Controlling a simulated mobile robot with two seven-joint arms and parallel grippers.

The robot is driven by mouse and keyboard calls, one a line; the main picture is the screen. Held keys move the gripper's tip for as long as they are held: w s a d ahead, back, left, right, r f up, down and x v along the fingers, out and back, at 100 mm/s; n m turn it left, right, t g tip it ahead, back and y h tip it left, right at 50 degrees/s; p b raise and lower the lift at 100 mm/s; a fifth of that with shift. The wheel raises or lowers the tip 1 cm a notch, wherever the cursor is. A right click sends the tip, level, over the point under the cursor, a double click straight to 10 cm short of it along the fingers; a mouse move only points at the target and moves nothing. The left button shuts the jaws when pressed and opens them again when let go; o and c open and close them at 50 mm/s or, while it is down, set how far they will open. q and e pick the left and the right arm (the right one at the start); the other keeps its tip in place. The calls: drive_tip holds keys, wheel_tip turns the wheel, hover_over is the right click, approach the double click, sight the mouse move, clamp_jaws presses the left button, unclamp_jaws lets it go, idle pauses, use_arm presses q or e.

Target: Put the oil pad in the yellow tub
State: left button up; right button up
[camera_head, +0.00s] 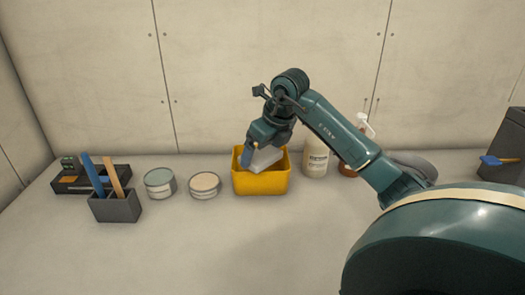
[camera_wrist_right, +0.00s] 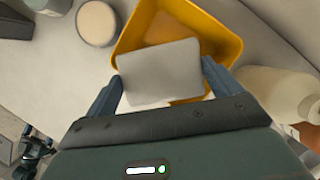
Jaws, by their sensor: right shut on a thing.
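The oil pad (camera_wrist_right: 160,72) is a flat, light grey block held between the two fingers of my right gripper (camera_wrist_right: 163,88). The yellow tub (camera_head: 262,183) stands on the counter near the back wall. In the head view my right gripper (camera_head: 247,155) reaches down at the tub's upper left, with the pad (camera_head: 266,158) tilted at the tub's opening. In the right wrist view the pad covers part of the tub (camera_wrist_right: 218,32), and a bit of its inside shows beyond the pad. I cannot tell whether the pad touches the tub. My left gripper is not in view.
Left of the tub stand two round tins (camera_head: 205,185) (camera_head: 160,184) and a dark holder (camera_head: 115,207) with tools. Right of it are a white bottle (camera_head: 315,158) and a brown bottle (camera_head: 349,167), partly behind my arm. The counter's front is clear.

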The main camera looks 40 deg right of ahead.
drive_tip(key=shift+f+b, duration=0.35)
drive_tip(key=shift+f, duration=0.1)
drive_tip(key=o, duration=0.6)
drive_tip(key=shift+r, duration=0.15)
drive_tip(key=p+v, duration=0.1)
drive_tip(key=v, duration=1.1)
drive_tip(key=shift+r, duration=0.35)
